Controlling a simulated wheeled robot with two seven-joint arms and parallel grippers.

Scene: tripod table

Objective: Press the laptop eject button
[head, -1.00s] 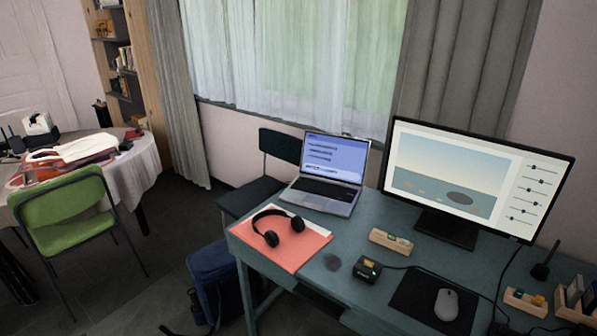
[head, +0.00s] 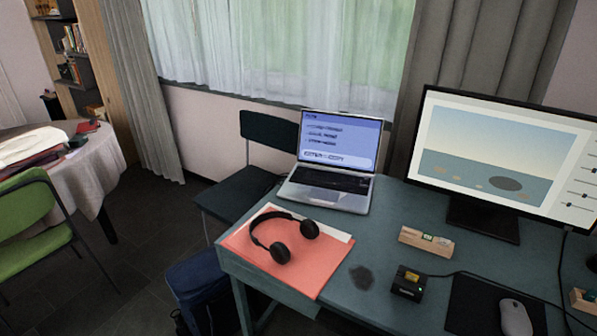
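An open silver laptop (head: 327,193) stands at the back left of the teal desk (head: 360,235), its screen (head: 341,139) lit blue with lines of text too small to read. I cannot make out a button marked eject. Neither of my grippers is in the head view.
Black headphones (head: 284,238) lie on a red folder (head: 297,273) at the desk's left end. A wooden block holder (head: 426,241), a monitor (head: 500,155) and a mouse (head: 515,318) on a black mat stand to the right.

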